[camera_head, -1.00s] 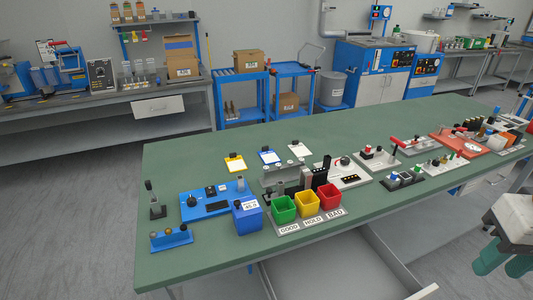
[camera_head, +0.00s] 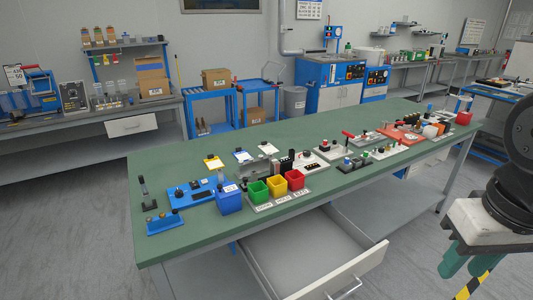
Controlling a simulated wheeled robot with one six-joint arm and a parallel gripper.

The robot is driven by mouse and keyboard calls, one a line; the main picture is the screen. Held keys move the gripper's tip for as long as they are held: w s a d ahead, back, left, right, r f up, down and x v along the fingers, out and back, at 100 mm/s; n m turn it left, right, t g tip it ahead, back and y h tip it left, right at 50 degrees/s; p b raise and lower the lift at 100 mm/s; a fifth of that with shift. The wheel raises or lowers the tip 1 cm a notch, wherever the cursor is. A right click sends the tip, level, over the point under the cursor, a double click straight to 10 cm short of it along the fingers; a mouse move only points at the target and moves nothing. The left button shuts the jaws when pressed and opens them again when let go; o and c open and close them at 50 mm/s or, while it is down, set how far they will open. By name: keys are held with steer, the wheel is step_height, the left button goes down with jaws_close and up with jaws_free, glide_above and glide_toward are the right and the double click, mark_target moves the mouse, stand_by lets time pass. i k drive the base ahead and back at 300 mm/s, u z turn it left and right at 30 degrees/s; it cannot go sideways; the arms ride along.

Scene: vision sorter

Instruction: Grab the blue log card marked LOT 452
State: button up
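The left one is a yellow card (camera_head: 213,162) with a white sheet. The middle one is a blue-edged card (camera_head: 242,156) with a white sheet. The right one is a whitish card (camera_head: 268,148). Their printing is too small to read, so I cannot tell which lot the blue card bears. A dark part of my arm shows at the right edge, well apart from the cards. My gripper is not in view.
Nearer than the cards stand a blue device (camera_head: 192,192), a blue box (camera_head: 229,202) and green (camera_head: 258,192), yellow (camera_head: 277,187) and red bins (camera_head: 295,180). An open drawer (camera_head: 345,275) juts from the bench's front. Grey floor (camera_head: 70,245) is free at left.

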mark_target(240, 154)
steer(key=u, duration=0.05)
steer(key=i, duration=1.15)
steer(key=u, duration=0.5)
steer(key=k, duration=0.5)
steer(key=z, duration=0.95)
steer(key=k, duration=1.6)
steer(key=u, duration=0.8)
steer(key=i, duration=1.05)
